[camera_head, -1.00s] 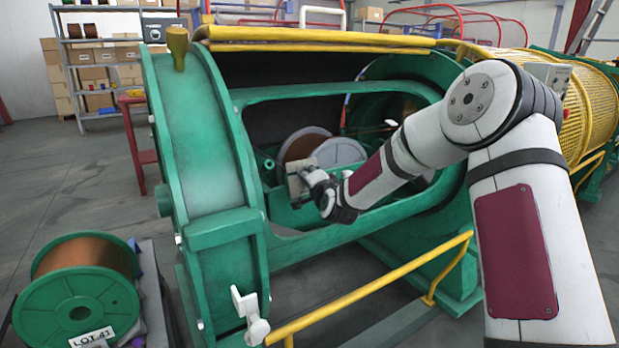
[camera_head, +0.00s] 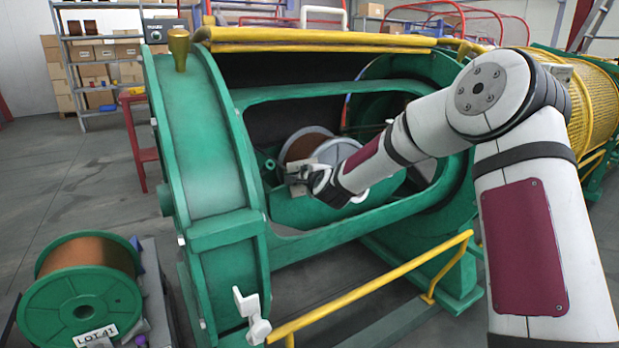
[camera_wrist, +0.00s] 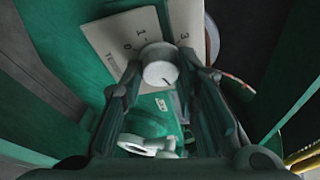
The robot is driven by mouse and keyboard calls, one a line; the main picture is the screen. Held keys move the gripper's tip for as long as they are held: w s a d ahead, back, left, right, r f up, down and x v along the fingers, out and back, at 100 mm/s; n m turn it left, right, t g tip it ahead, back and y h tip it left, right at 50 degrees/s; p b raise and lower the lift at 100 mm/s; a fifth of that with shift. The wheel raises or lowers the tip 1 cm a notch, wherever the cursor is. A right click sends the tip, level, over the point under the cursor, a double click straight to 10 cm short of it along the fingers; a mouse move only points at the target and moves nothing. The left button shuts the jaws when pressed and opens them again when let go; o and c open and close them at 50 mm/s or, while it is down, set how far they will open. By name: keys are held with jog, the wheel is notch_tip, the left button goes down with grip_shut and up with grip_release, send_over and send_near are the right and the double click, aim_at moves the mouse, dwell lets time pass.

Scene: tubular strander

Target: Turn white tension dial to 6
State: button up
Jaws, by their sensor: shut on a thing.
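The white tension dial (camera_wrist: 160,72) is a round knob on a pale plate (camera_wrist: 108,36) in the wrist view. The plate carries the numbers 0, 1 and 3 and a printed word; other numbers are hidden by my fingers and the knob. A short dark mark shows near the lower edge of the knob's face; I cannot tell which number it stands for. My gripper (camera_wrist: 160,68) is shut on the dial, one finger on each side. In the head view my gripper (camera_head: 302,178) is inside the green machine's opening, and the dial is too small to make out.
The green cradle (camera_head: 345,208) and a copper-coloured spool (camera_head: 304,145) lie around and behind my gripper. The green frame (camera_head: 195,150) stands left, a yellow rail (camera_head: 370,288) in front. In the wrist view a pale ring-shaped part (camera_wrist: 140,145) sits below the dial.

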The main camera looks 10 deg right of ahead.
dwell(0.4)
jog(key=o, duration=1.2)
jog(key=shift+c, duration=0.2)
jog(key=v, duration=1.2)
